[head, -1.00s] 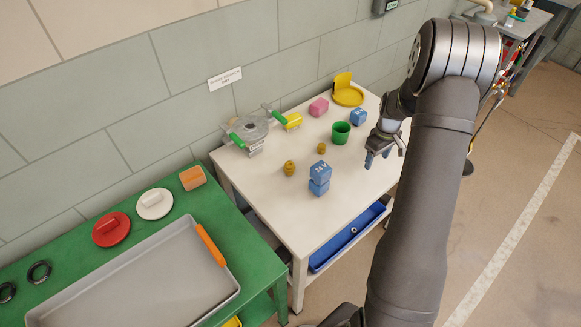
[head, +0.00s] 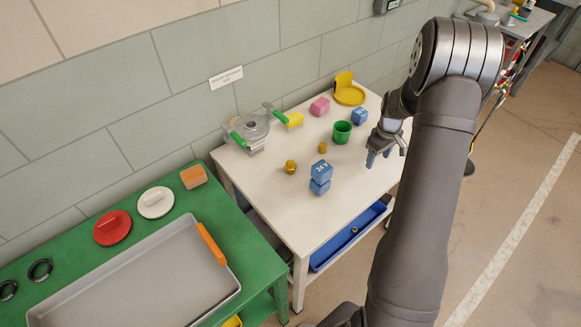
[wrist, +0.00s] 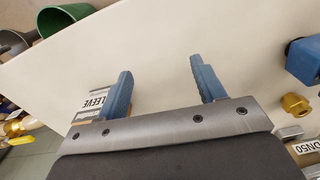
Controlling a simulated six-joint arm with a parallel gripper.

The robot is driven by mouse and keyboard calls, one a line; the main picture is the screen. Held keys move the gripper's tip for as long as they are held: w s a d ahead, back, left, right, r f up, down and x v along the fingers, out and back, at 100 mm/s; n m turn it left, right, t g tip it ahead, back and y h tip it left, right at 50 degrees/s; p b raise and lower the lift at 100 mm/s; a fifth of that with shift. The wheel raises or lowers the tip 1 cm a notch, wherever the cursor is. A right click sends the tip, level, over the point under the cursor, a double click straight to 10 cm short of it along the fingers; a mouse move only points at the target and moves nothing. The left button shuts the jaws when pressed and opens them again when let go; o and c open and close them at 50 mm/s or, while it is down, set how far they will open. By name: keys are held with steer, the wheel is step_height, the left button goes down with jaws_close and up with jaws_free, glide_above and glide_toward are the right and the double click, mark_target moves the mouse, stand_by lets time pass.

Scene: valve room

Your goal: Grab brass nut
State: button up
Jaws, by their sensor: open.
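My gripper (head: 385,157) hangs over the right side of the white table in the head view. In the wrist view its two blue fingers (wrist: 160,82) are wide apart with nothing between them. A small brass piece that looks like a nut (wrist: 295,105) lies to the right of the fingers in the wrist view, below a blue block. In the head view one brass piece (head: 290,167) stands left of the stacked blue cubes and a smaller one (head: 323,147) stands behind them. Both are left of my gripper. I cannot tell which matches the wrist view.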

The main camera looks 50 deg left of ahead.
steer(key=s+a+r, duration=0.6)
steer(key=s+a, duration=0.2)
steer(key=a, duration=0.1)
step_height(320, 180, up, 7)
glide_above(291, 163)
steer(key=shift+m, duration=0.4)
steer(key=f, duration=1.1)
steer(key=shift+w+d+f, duration=0.1)
steer(key=shift+d+f, duration=0.15)
steer(key=shift+f, duration=0.05)
steer(key=f, duration=0.5)
steer(key=shift+s+a+f, duration=0.1)
steer(key=shift+s+a, duration=0.05)
steer(key=shift+s, duration=0.05)
steer(key=c, duration=1.2)
